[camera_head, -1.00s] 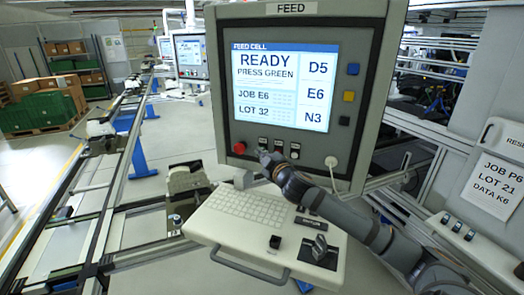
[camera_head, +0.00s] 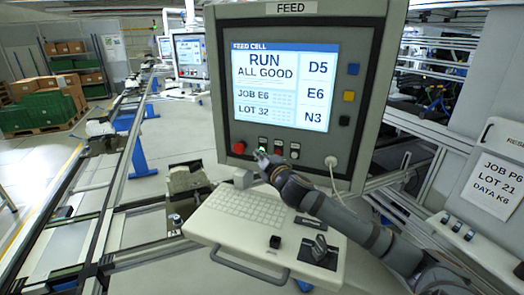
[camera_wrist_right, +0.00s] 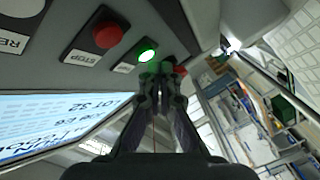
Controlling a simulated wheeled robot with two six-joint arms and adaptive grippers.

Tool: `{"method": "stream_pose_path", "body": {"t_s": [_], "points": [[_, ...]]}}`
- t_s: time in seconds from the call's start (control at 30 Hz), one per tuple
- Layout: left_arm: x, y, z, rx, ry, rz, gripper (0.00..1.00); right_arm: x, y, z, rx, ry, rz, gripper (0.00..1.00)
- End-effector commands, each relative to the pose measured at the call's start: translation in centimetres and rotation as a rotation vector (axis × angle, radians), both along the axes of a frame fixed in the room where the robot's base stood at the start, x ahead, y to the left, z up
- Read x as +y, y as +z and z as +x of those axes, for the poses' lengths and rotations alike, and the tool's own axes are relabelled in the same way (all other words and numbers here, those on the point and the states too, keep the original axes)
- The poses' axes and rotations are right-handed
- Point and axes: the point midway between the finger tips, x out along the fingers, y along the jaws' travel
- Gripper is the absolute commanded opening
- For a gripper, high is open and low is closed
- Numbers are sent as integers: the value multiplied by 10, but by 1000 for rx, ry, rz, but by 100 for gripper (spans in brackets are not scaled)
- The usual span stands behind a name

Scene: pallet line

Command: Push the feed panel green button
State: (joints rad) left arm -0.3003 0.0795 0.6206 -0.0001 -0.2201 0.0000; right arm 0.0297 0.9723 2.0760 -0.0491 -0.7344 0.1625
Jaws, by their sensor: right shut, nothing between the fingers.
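The feed panel (camera_head: 222,110) is a grey box with a "FEED" label on top. Its screen (camera_head: 280,85) reads "RUN ALL GOOD". The green button (camera_wrist_right: 147,56) glows bright green in the right wrist view, on the row below the screen. My right gripper (camera_head: 260,154) is shut and empty, with its fingertips right at the green button in the head view. The right wrist view shows the closed fingers (camera_wrist_right: 153,76) just beside the lit button; I cannot tell whether they touch it. My left gripper is not in view.
A red button (camera_wrist_right: 107,36) labelled STOP is close beside the green one. A larger red knob (camera_head: 238,148) is left of the row. A keyboard shelf (camera_head: 215,232) juts out below the panel, under my right arm. A conveyor line runs along the left.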

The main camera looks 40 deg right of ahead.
Motion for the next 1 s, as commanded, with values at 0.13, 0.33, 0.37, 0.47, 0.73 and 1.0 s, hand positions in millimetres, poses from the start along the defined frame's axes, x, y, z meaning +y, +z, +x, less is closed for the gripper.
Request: {"method": "stream_pose_path", "body": {"t_s": [0.13,0.33,0.37,0.47,0.73,1.0], "points": [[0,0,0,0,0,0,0,1,0,0,0,0,0,0],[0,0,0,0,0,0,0,5,0,-2,-1,2,0,0],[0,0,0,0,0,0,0,7,0,-4,-1,2,0,0],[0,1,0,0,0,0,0,16,0,-9,0,3,1,0],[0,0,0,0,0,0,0,38,-1,-23,0,3,2,0],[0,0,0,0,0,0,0,43,0,-27,0,0,-1,0]]}}
